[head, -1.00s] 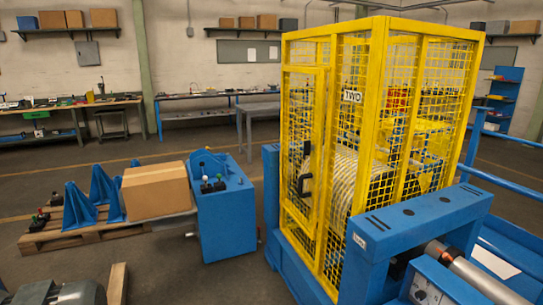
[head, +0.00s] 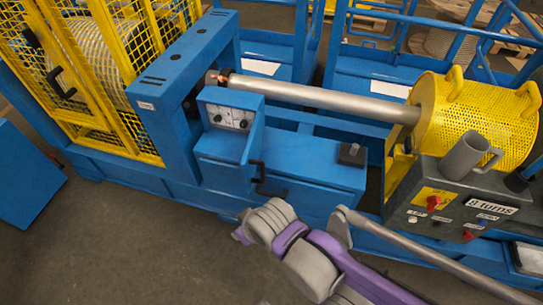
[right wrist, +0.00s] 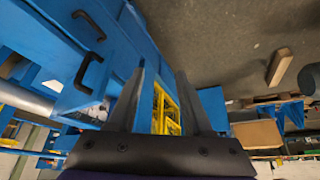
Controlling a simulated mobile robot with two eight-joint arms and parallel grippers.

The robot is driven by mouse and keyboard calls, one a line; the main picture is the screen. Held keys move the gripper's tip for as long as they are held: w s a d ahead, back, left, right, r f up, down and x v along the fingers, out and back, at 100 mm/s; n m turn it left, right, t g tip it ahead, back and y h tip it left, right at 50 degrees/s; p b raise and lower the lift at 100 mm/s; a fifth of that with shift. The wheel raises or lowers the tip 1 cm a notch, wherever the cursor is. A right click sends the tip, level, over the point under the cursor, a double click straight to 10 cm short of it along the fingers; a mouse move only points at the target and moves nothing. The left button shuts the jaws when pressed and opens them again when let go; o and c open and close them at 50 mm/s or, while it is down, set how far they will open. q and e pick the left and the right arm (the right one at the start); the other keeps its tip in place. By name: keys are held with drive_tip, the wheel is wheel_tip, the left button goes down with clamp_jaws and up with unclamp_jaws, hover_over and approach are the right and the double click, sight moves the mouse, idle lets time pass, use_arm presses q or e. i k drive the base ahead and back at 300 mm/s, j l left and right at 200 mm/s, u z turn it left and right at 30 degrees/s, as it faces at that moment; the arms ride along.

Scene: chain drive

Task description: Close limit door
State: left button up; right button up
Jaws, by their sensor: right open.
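No label reading "limit" is legible, so I cannot tell which panel is the limit door. A blue box with two dials (head: 230,117) stands beside the blue post, above a blue cabinet (head: 300,172) with black handle parts (head: 258,178) at its front left. In the right wrist view two black handles, an upper one (right wrist: 89,24) and a lower one (right wrist: 88,70), sit on blue panels left of my gripper. My right gripper (right wrist: 160,78) is open and empty, apart from both handles. In the head view my purple and grey right arm shows below the cabinet; its fingers are hidden.
A yellow mesh cage (head: 100,70) with a black handle stands at the left. A steel shaft (head: 320,95) runs to a yellow perforated drum (head: 485,115). A control console (head: 440,208) with a grey mug (head: 468,155) is at the right.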

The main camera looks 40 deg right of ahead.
sight(250, 161)
drive_tip(key=z, duration=1.35)
drive_tip(key=i+j, duration=0.15)
drive_tip(key=j, duration=0.25)
drive_tip(key=i+j+z, duration=0.1)
drive_tip(key=j, duration=0.25)
